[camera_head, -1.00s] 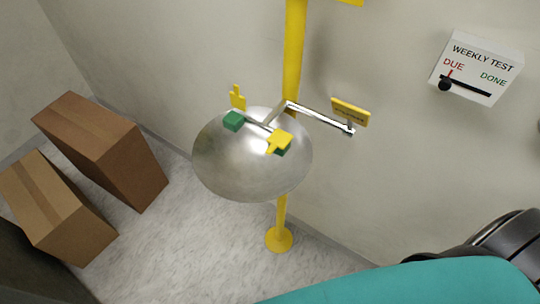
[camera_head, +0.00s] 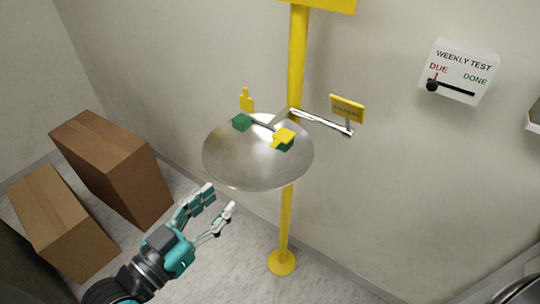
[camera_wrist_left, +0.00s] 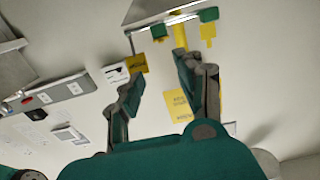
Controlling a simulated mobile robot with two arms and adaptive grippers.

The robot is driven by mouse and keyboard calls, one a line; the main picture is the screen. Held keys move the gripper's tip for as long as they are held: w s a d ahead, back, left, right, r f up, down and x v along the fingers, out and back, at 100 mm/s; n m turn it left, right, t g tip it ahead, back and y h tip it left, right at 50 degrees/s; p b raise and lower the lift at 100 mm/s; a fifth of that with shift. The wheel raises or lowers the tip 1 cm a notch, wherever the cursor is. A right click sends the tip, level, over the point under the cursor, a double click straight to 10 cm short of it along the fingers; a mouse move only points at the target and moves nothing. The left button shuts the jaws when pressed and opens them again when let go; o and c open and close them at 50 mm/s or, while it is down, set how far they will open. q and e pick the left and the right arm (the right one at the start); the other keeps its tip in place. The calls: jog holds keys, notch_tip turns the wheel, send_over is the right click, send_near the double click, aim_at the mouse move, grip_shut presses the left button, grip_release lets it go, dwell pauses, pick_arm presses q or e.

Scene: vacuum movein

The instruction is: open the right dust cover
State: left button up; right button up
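The right dust cover (camera_head: 284,137) is a yellow flap lying over the right green spray head (camera_head: 286,146), above the eyewash station's steel bowl (camera_head: 250,172). The left dust cover (camera_head: 246,100) is yellow and stands up beside the left green spray head (camera_head: 241,122). My left gripper (camera_head: 219,199) is open and empty, below and left of the bowl, apart from it in the picture. In the left wrist view its spread fingers (camera_wrist_left: 155,75) point toward the bowl's edge (camera_wrist_left: 150,12) and green spray heads (camera_wrist_left: 159,31). My right gripper is not in view.
A yellow post (camera_head: 287,220) carries the bowl. A metal push handle (camera_head: 322,122) with a yellow sign (camera_head: 347,108) sticks out to the right. A weekly test box (camera_head: 459,72) is on the wall. Two cardboard boxes (camera_head: 115,165) stand at left.

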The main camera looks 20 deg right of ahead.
pick_arm(q)
jog(key=p, duration=0.4)
send_near(281, 138)
jog(key=x, duration=0.4)
jog(key=shift+w+d+f, duration=0.1)
jog(key=shift+w+f, duration=0.1)
jog(key=shift+w, duration=0.05)
jog(key=shift+w+d+f, duration=0.1)
jog(key=shift+w+d, duration=0.3)
jog(key=shift+d, duration=0.15)
jog(key=shift+c, duration=0.4)
grip_shut()
